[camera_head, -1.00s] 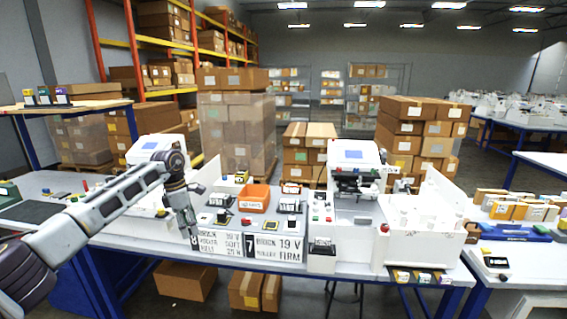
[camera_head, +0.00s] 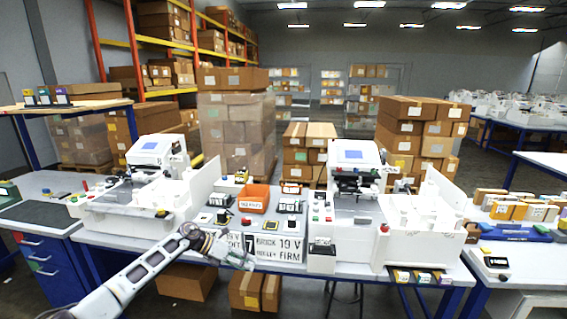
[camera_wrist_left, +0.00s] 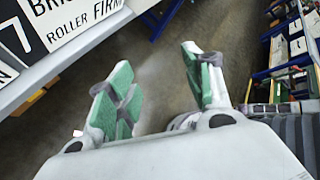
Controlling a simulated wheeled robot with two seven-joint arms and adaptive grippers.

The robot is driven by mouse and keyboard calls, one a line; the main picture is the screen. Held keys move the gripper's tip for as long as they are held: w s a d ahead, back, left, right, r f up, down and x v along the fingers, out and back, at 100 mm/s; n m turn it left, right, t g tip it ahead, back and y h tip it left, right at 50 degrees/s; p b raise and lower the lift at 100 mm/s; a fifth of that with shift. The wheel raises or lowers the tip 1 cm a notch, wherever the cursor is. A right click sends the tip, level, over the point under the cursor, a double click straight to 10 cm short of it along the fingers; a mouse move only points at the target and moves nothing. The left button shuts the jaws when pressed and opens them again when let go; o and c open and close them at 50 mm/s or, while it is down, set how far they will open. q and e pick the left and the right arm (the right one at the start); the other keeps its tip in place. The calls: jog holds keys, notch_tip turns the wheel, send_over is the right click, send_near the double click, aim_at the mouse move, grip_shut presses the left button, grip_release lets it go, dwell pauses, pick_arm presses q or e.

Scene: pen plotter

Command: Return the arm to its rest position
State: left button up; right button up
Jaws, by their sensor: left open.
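My left arm (camera_head: 140,278) comes in from the lower left in the head view. Its gripper (camera_head: 248,258) is in front of the bench's front edge, before the black-and-white sign cards (camera_head: 280,248), and covers part of them. In the left wrist view the gripper (camera_wrist_left: 165,95) is open, with green pads on both fingers and nothing between them. Below the fingers I see dark floor. Part of a card (camera_wrist_left: 60,25) reading "ROLLER FIRM" shows at the upper left. My right gripper is in neither view.
Two white plotter machines (camera_head: 125,208) (camera_head: 352,190) stand on the bench, with an orange tray (camera_head: 254,198) between them. Cardboard boxes (camera_head: 185,282) lie under the bench. A blue drawer cabinet (camera_head: 48,262) stands at the left. The floor in front of the bench is partly clear.

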pick_arm(q)
jog(key=s+f+n+t, duration=0.3)
jog(key=f+n+t, duration=0.5)
jog(key=f+n, duration=1)
jog(key=s+a+f+n+y, duration=0.3)
jog(key=s+a+f+n, duration=0.15)
jog(key=s+f, duration=0.5)
jog(key=s+a+f+n+y, duration=0.35)
jog(key=s+f+n, duration=0.25)
jog(key=f, duration=0.7)
jog(key=s+a+f+n+g+y, duration=0.2)
jog(key=s+f+n, duration=0.1)
jog(key=s+f, duration=0.55)
jog(key=s+a+f+n+g+y, duration=0.15)
jog(key=s+f+n, duration=0.3)
jog(key=s, duration=0.75)
jog(key=s+f+n+g, duration=0.2)
jog(key=s+f, duration=0.1)
jog(key=s, duration=1)
jog(key=s+a+f+n+g, duration=0.1)
jog(key=s+f+n+g, duration=0.1)
jog(key=s, duration=1)
jog(key=shift+s+f+g+y, duration=0.4)
jog(key=shift+f+g, duration=0.15)
jog(key=shift+f, duration=0.15)
